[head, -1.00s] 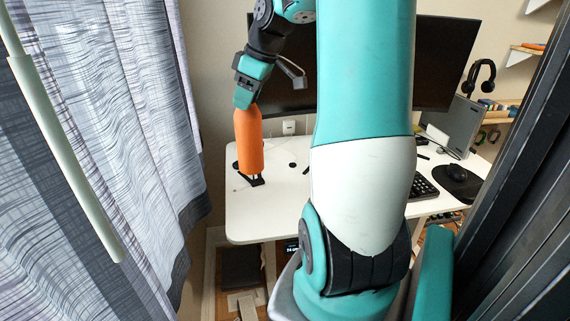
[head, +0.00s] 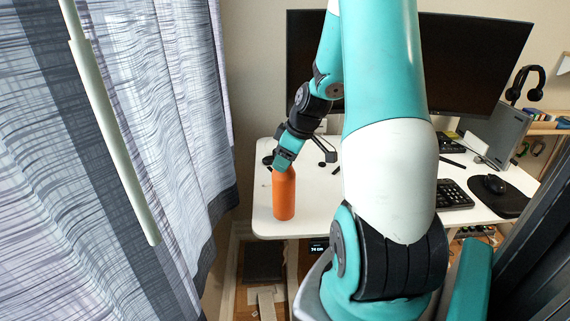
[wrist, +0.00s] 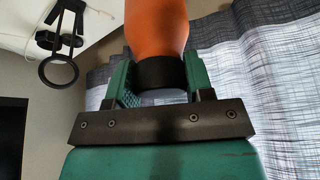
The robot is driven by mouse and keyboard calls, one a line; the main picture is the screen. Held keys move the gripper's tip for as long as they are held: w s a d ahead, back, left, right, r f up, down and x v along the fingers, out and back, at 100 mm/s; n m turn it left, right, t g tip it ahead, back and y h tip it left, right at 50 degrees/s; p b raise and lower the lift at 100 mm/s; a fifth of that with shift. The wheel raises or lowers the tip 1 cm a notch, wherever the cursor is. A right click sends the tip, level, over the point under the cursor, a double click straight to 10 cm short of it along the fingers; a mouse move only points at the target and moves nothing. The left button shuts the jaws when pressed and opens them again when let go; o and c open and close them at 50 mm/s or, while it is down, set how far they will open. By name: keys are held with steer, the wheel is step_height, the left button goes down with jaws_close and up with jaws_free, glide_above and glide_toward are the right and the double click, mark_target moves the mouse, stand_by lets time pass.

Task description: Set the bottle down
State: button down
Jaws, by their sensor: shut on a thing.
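The orange bottle (head: 284,196) is upright at the front left of the white desk (head: 325,205). Its base appears at or just above the desk top; I cannot tell whether it touches. My gripper (head: 285,163) is above it and shut on its top end. In the wrist view, the green fingers of my gripper (wrist: 158,82) sit on both sides of the bottle's dark cap (wrist: 161,72), with the orange body (wrist: 156,25) beyond.
A dark monitor (head: 470,60) stands at the back. A keyboard (head: 454,194) and a mouse (head: 494,184) on a dark pad are at the right. A black stand with a ring (wrist: 59,70) is near the bottle. Curtains (head: 180,130) hang close at the left.

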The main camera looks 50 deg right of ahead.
steer(key=shift+f, duration=0.95)
steer(key=c, duration=0.5)
jaws_free()
steer(key=v, duration=1.2)
steer(key=shift+a, duration=0.1)
